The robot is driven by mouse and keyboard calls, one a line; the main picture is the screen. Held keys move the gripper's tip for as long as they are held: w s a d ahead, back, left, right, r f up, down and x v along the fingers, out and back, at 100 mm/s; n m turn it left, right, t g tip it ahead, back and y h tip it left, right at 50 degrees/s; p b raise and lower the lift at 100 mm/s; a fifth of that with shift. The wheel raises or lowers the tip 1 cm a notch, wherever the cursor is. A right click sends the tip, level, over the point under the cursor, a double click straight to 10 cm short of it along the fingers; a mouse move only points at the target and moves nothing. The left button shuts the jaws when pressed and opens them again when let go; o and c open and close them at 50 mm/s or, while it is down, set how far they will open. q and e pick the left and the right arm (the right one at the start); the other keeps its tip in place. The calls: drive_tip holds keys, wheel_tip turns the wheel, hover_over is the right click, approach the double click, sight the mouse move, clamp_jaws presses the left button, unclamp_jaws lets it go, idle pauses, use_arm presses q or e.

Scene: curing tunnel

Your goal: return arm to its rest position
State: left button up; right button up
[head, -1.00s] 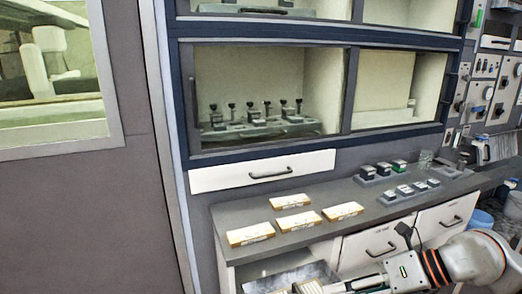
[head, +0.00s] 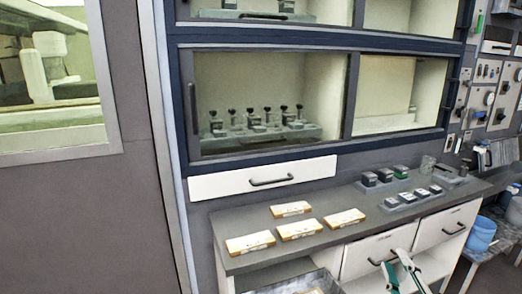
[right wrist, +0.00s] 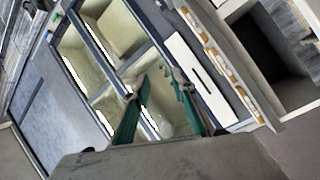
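My right gripper (head: 394,259) shows at the bottom of the head view, in front of the drawers below the counter. Its two fingers point up and stand apart with nothing seen between them. In the right wrist view the green-sided fingers of this gripper (right wrist: 161,80) are also spread, with the cabinet and counter beyond them. It touches nothing that I can see. Most of the right arm is out of the head view. My left gripper is not in view.
Several pale labelled blocks lie on the grey counter (head: 240,218). Small dark-topped devices (head: 385,175) stand at its right. A metal tray (head: 322,278) is low at the bottom edge. A blue bucket (head: 481,234) stands at right. A glazed cabinet (head: 265,97) rises behind.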

drive_tip(key=s+d+f+m+g+h, duration=0.1)
drive_tip(key=s+d+f+g, duration=0.1)
drive_tip(key=s+f+g, duration=0.35)
drive_tip(key=s+d+f+m+g+h, duration=0.1)
drive_tip(key=s+d+f+m+g, duration=0.1)
drive_tip(key=s+f, duration=0.55)
drive_tip(key=s+d+f+m+g+h, duration=0.1)
drive_tip(key=s+d+f+g, duration=0.25)
drive_tip(key=f, duration=0.55)
drive_tip(key=a+f+m+t+y+b, duration=0.2)
drive_tip(key=a+f+y, duration=0.5)
drive_tip(key=a+f, duration=1)
wheel_tip(320, 180, down, 2)
drive_tip(key=t+b, duration=0.1)
drive_tip(key=b, duration=0.1)
drive_tip(key=shift+s+f+m+y+b, duration=0.2)
drive_tip(key=shift+m+y+b, duration=0.1)
drive_tip(key=shift+m+b, duration=0.1)
drive_tip(key=shift+a, duration=0.1)
